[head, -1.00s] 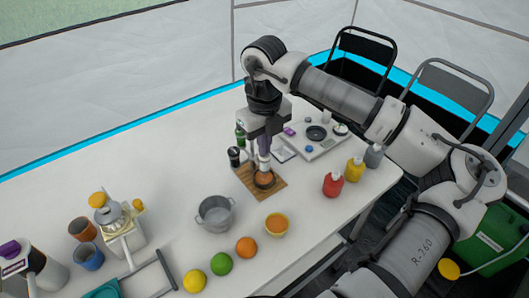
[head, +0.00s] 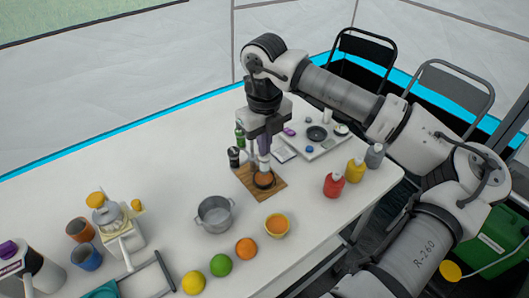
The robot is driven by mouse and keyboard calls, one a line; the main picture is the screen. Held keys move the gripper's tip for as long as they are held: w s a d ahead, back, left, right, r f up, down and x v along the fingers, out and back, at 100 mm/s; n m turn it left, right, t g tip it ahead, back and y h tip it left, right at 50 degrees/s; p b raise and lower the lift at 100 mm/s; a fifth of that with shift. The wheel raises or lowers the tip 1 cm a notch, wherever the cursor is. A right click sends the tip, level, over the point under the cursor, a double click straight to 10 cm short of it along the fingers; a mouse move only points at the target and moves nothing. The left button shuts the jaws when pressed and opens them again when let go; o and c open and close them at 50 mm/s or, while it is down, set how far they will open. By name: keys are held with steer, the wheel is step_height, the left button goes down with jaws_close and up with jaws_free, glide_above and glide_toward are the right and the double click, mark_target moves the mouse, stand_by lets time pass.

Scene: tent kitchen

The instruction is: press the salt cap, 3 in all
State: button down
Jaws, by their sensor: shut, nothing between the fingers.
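My gripper (head: 264,166) points straight down over the wooden board (head: 246,186), its fingers shut and empty. Right below the tips, a round brown-orange top (head: 264,180) with a dark rim sits on the board. Tips and top look very close; I cannot tell if they touch. No salt label is readable, so I cannot tell for sure that this is the salt cap. A small black-topped container (head: 234,157) and a green bottle (head: 240,136) stand just left of the gripper.
Red (head: 334,185), yellow (head: 355,169) and grey (head: 375,156) bottles stand to the right. A tray with a scale-like plate (head: 317,133) lies behind. The table's left-back part is clear.

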steer(key=shift+f+b, duration=0.45)
steer(key=shift+f, duration=0.05)
stand_by(0.4)
steer(key=shift+r, duration=0.6)
stand_by(0.3)
steer(key=shift+r+p, duration=1.45)
steer(key=shift+r, duration=1.5)
